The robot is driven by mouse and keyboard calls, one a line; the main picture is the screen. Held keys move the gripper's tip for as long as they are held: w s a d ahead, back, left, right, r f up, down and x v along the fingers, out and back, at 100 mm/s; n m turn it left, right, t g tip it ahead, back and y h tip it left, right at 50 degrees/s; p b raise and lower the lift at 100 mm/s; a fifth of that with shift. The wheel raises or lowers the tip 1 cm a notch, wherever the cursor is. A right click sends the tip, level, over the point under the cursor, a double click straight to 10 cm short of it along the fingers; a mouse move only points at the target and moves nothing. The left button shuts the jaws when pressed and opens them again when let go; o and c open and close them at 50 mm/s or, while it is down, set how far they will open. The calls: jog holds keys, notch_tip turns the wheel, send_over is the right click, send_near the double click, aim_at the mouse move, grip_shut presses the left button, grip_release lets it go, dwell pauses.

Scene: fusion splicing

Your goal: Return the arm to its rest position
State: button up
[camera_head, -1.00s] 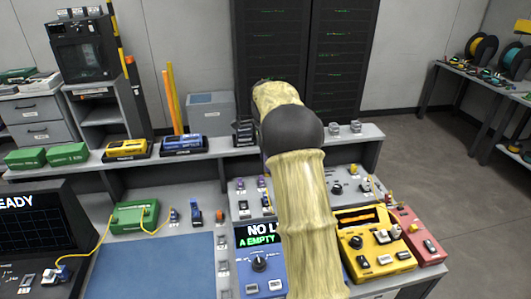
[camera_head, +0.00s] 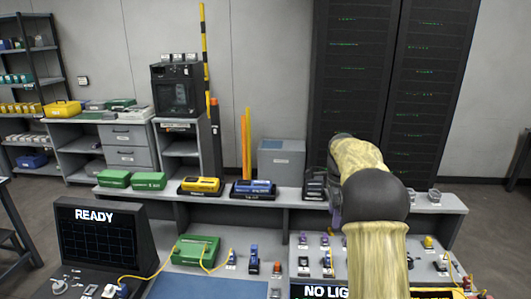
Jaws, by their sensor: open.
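My arm (camera_head: 375,255) rises from the bottom right in pale yellow, streaked covering. It bends at a dark round joint (camera_head: 375,195) and reaches forward over the bench. Its far section (camera_head: 355,155) ends in front of the dark cabinets. A small purplish part (camera_head: 335,213) shows below that far end, beside the back shelf. My gripper's fingers cannot be made out; the arm hides what lies behind it. Nothing held can be seen.
The workbench carries a screen reading READY (camera_head: 95,232), a green box (camera_head: 195,250) with yellow fibre, and a blue mat (camera_head: 205,287). The raised shelf holds green boxes (camera_head: 149,181), yellow (camera_head: 200,186) and blue (camera_head: 253,188) devices. Black racks (camera_head: 385,90) stand behind.

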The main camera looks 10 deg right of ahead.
jog(key=s+a+f+n+t+p, duration=0.1)
jog(key=s+a+n, duration=0.3)
jog(key=s, duration=0.5)
jog(key=s+a+f+n+p, duration=0.1)
jog(key=s+a+n, duration=0.3)
jog(key=s+n, duration=0.5)
jog(key=s+a+f+n+t+p, duration=0.1)
jog(key=s+a+n, duration=0.3)
jog(key=s, duration=0.5)
jog(key=f+n, duration=0.1)
jog(key=n, duration=0.1)
jog(key=shift+s+a+f+n+t, duration=0.15)
jog(key=shift+s+f+n+t, duration=0.15)
jog(key=shift+s+f+n, duration=0.1)
